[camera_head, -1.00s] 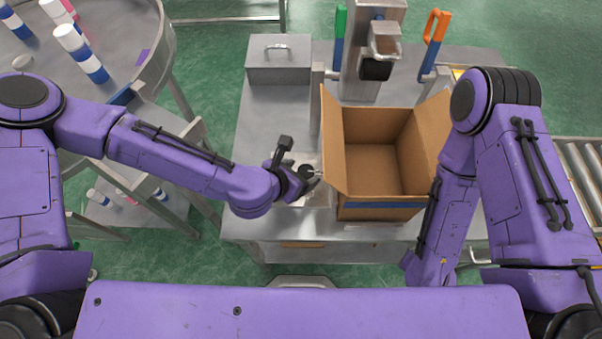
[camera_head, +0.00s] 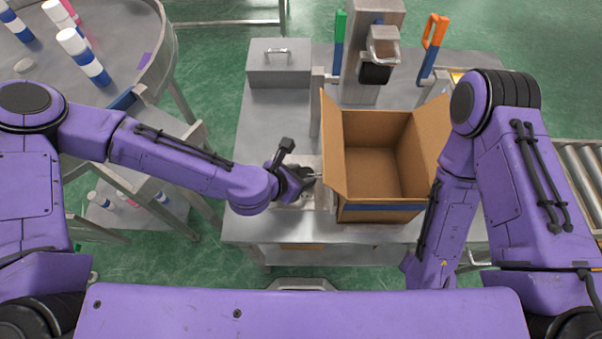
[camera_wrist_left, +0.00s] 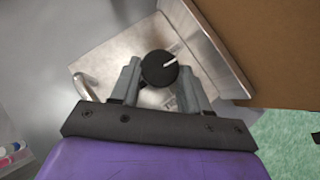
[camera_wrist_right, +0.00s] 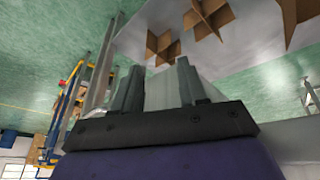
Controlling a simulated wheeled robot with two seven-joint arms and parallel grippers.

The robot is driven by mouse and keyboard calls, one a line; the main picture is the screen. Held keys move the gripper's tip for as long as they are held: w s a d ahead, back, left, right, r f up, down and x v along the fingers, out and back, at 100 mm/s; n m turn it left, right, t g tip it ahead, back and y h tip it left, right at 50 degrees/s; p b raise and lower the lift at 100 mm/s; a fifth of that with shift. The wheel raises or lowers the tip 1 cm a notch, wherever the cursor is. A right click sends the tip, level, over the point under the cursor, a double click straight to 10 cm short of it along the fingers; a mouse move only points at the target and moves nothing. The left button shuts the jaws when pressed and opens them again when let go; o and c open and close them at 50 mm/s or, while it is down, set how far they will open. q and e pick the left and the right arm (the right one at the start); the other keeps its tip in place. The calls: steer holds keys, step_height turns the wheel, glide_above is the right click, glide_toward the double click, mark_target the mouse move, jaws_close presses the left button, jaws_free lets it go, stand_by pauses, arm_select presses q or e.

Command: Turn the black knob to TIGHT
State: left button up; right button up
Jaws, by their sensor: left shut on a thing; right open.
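No TIGHT mark can be read. My right gripper (camera_wrist_right: 152,80) is open and empty in the right wrist view; the head view does not show its fingers.
An open cardboard box (camera_head: 376,165) stands just right of the left gripper. A metal box with a handle (camera_head: 279,66) is behind it, and a press column with a black part (camera_head: 375,74) is at the back. A round table (camera_head: 120,70) with bottles is at the left.

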arm_select(q)
steer(key=m, duration=0.1)
steer(key=m+g+h+p, duration=0.1)
steer(key=m+g+p, duration=0.1)
steer(key=shift+w+a+r+h, duration=0.25)
steer(key=shift+w+h, duration=0.05)
steer(key=m+g+p, duration=0.2)
steer(key=m, duration=0.1)
steer(key=shift+w+h, duration=0.2)
steer(key=shift+h, duration=0.2)
steer(key=shift+w+a+m+g+p, duration=0.1)
steer(key=shift+w+m+g+p, duration=0.1)
steer(key=shift+m+g+p, duration=0.6)
steer(key=shift+w+m+g, duration=0.15)
steer(key=shift+m+g, duration=0.45)
steer(key=shift+m, duration=0.4)
steer(key=m+g, duration=0.2)
steer(key=shift+w+f+m, duration=0.2)
steer(key=shift+w+m, duration=0.05)
steer(key=shift+m, duration=0.15)
steer(key=shift+w+f+m+g+y+b, duration=0.15)
steer(key=shift+m+g+y+b, duration=0.25)
steer(key=shift+m+g, duration=0.6)
steer(key=shift+w+d+m+g+y+b, duration=0.15)
steer(key=shift+m+g+b, duration=0.15)
steer(key=shift+m, duration=0.35)
steer(key=shift+d+m+g+y+b, duration=0.15)
steer(key=shift+m+g+b, duration=0.15)
steer(key=shift+m, duration=0.35)
steer(key=shift+r, duration=0.2)
